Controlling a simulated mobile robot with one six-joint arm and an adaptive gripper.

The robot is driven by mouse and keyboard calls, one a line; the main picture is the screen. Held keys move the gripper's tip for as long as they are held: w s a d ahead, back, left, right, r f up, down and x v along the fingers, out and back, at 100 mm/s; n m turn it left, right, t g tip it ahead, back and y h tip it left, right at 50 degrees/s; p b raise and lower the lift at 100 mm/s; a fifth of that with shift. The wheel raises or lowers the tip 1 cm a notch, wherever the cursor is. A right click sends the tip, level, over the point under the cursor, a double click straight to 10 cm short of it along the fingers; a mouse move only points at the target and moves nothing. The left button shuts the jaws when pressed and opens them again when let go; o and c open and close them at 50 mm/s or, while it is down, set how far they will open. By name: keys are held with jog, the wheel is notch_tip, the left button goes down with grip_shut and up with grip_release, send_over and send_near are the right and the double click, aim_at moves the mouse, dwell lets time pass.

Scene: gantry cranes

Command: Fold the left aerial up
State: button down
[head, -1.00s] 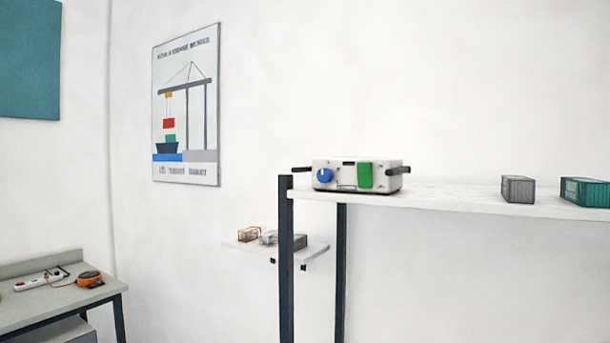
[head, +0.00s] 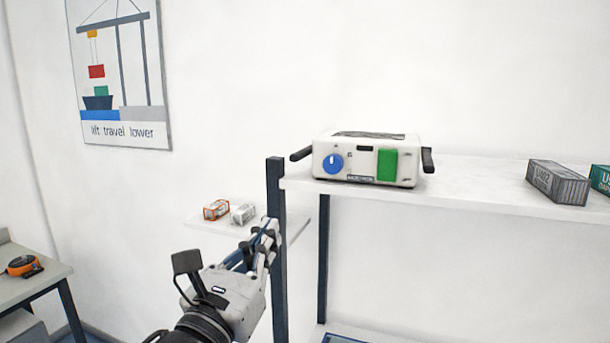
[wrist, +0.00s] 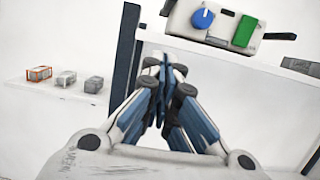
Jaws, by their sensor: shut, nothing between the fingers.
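A white box-shaped unit (head: 365,158) with a blue knob (head: 333,163) and a green panel (head: 387,165) stands on the white shelf. The left aerial (head: 301,154) is a short dark rod sticking out sideways from its left side, roughly level. A second dark aerial (head: 428,160) is on its right side. My gripper (head: 268,228) is shut and empty, below and left of the unit, apart from it, in front of the shelf post. In the wrist view my gripper (wrist: 163,68) points toward the unit (wrist: 225,25), whose top is cut off. The left aerial is barely visible there.
The white shelf (head: 480,190) has a dark post (head: 276,185) at its left end. Grey (head: 557,182) and green (head: 601,180) containers stand at its right. A lower small shelf (head: 205,222) holds small model containers. A bench with an orange tape measure (head: 24,266) is far left.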

jog(key=shift+s+d, duration=0.1)
jog(key=shift+s, duration=0.05)
jog(key=x, duration=1)
jog(key=shift+w+d, duration=0.15)
jog(key=shift+w, duration=0.1)
notch_tip(320, 180, up, 4)
jog(key=shift+s+f, duration=0.1)
jog(key=shift+s+r, duration=0.1)
jog(key=shift+r, duration=0.1)
